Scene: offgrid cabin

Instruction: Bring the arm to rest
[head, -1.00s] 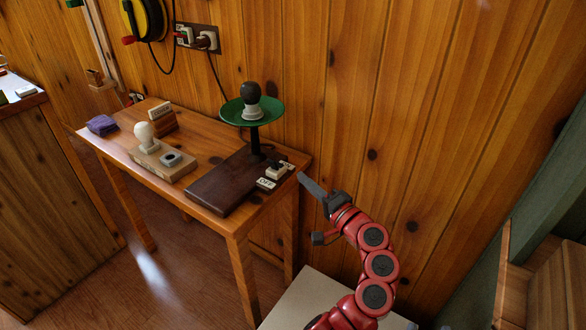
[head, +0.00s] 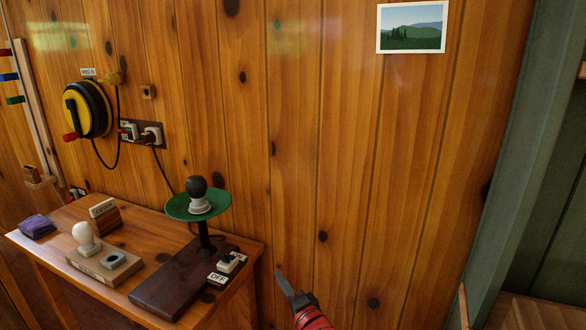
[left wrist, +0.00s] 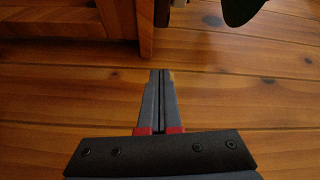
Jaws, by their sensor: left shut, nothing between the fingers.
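My left gripper (head: 286,284) shows at the bottom of the head view, right of the small wooden table (head: 140,224) and in front of the plank wall. In the left wrist view its two fingers (left wrist: 161,75) lie together, shut with nothing between them, above a wooden plank surface. The red arm behind it is mostly below the frame. My right gripper is in neither view.
On the table stand a dark lamp base (head: 175,285) with a green dish (head: 199,205) and dark bulb, a switch (head: 229,262), a white bulb on a block (head: 103,266), and a purple cloth (head: 37,227).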

